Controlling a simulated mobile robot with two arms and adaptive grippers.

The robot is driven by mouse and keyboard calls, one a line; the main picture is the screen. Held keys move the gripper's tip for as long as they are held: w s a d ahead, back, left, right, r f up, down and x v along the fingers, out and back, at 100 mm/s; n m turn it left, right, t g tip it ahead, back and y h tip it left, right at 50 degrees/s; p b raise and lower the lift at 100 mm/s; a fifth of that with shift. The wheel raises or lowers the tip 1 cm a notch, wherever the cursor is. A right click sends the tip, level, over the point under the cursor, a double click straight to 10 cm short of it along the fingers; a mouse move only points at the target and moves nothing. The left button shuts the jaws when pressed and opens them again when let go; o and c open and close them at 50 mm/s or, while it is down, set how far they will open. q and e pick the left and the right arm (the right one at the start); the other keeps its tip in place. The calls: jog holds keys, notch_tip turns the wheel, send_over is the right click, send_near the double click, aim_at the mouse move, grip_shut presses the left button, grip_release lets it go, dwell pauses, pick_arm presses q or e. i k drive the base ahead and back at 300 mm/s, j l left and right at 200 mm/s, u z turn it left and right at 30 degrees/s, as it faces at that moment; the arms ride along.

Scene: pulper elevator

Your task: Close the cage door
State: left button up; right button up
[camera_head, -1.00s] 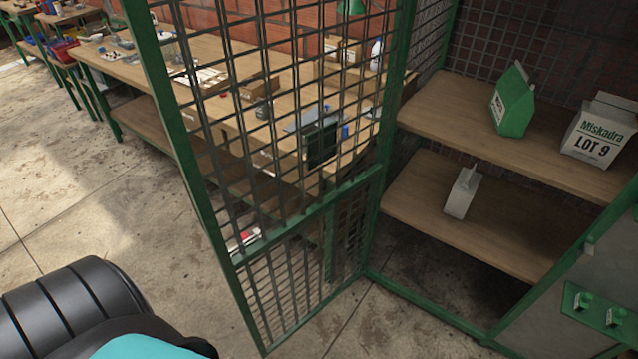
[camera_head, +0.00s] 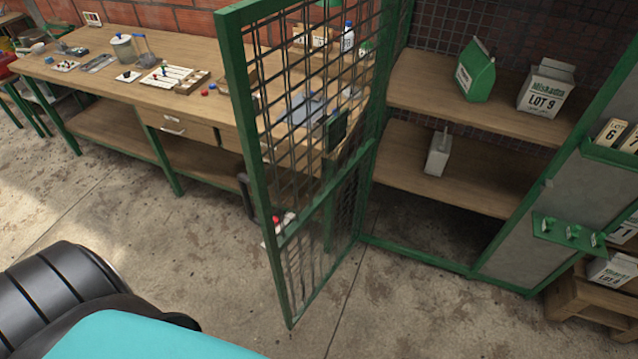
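The cage door (camera_head: 262,180) is a green metal frame with dark wire mesh. It stands open, swung out toward me from its hinge side beside the shelves. The green-framed cage opening is to its right, with two wooden shelves (camera_head: 470,114) inside. My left arm, black with a teal part, shows at the lower left, well short of the door and apart from it. Neither of my grippers is in view.
A green carton (camera_head: 474,72) and a white LOT 9 carton (camera_head: 545,90) stand on the upper shelf, a small grey carton (camera_head: 438,152) on the lower. A long workbench (camera_head: 150,75) stands behind the door. Concrete floor (camera_head: 130,235) in front is clear.

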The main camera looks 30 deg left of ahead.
aim_at(230, 21)
jog(key=j+z, duration=0.1)
jog(key=j, duration=0.3)
jog(key=k+j+z, duration=0.1)
jog(key=j, duration=0.3)
jog(key=k+j, duration=0.1)
jog(key=j, duration=0.3)
jog(key=k+j+z, duration=0.15)
jog(key=j, duration=0.25)
jog(key=j+z, duration=0.1)
jog(key=j, duration=0.3)
jog(key=k, duration=0.05)
